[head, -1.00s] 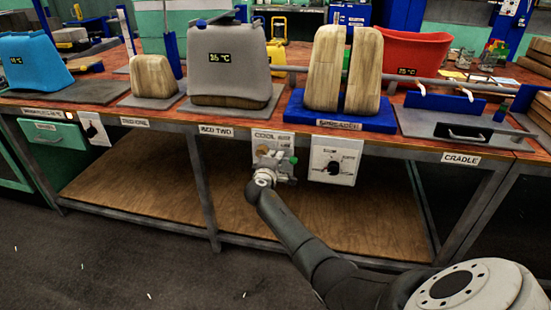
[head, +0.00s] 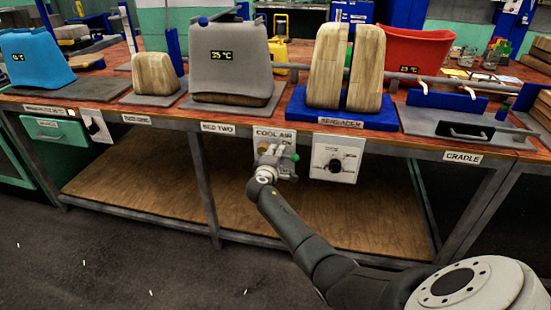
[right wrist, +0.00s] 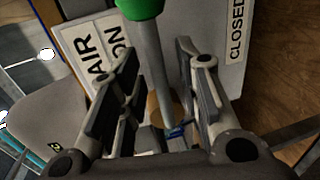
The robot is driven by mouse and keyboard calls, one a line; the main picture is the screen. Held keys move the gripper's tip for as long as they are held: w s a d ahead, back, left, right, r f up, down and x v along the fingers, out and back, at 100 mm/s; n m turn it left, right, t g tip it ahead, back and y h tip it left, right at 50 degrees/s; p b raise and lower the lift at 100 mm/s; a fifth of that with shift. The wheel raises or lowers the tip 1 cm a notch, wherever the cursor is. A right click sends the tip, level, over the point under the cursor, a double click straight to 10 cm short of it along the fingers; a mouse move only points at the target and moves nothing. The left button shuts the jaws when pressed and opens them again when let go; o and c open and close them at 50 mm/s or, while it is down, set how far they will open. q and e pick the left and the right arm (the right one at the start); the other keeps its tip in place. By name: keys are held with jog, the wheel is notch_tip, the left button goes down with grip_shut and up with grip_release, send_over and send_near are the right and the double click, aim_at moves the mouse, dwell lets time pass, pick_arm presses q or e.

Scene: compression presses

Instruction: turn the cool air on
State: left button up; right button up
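The cool air panel (head: 262,139) hangs under the table edge, labelled COOL AIR and ON. Its lever has a green knob (head: 294,157). In the right wrist view the green knob (right wrist: 140,8) tops a grey metal shaft (right wrist: 150,65), with an AIR ON label on the left and a CLOSED label on the right. My right gripper (head: 275,155) is at the panel. In the wrist view its two fingers (right wrist: 158,90) are open on either side of the shaft, with gaps visible. The lever's base is partly hidden by the gripper. My left gripper is not in view.
A white dial panel (head: 335,158) hangs just right of the cool air panel. Above stand a grey press bag (head: 230,62) and wooden blocks on a blue base (head: 340,116). A table leg (head: 205,185) is left of my arm. The lower shelf (head: 150,185) is bare.

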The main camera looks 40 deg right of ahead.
jog(key=v, duration=1.2)
dwell(0.4)
